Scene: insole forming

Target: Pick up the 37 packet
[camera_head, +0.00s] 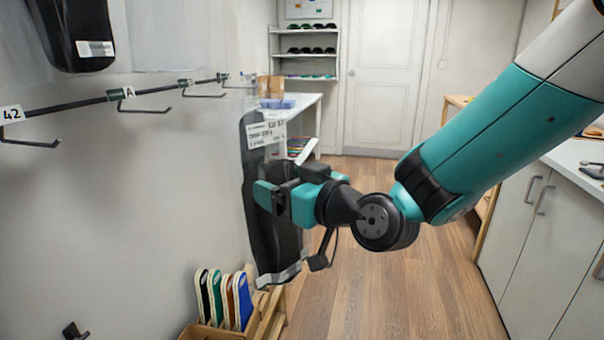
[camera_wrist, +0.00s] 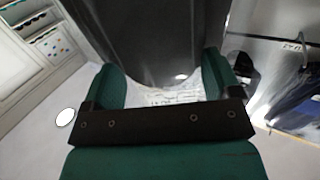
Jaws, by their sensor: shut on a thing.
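A clear packet (camera_head: 258,150) with black insoles and a white printed label hangs upright in my gripper (camera_head: 262,193), in the middle of the head view. The gripper is shut on the packet's side, around the middle of its length. In the wrist view the dark packet (camera_wrist: 150,45) fills the space above and between the two green fingers of my gripper (camera_wrist: 165,85). Part of the packet is hidden behind the gripper.
A wall rail (camera_head: 160,90) with several empty hooks runs along the left, tagged 42 and A. Another black packet (camera_head: 75,30) hangs upper left. A wooden box of colored insoles (camera_head: 225,300) stands below. Cabinets (camera_head: 560,220) line the right. The wooden floor (camera_head: 400,290) is clear.

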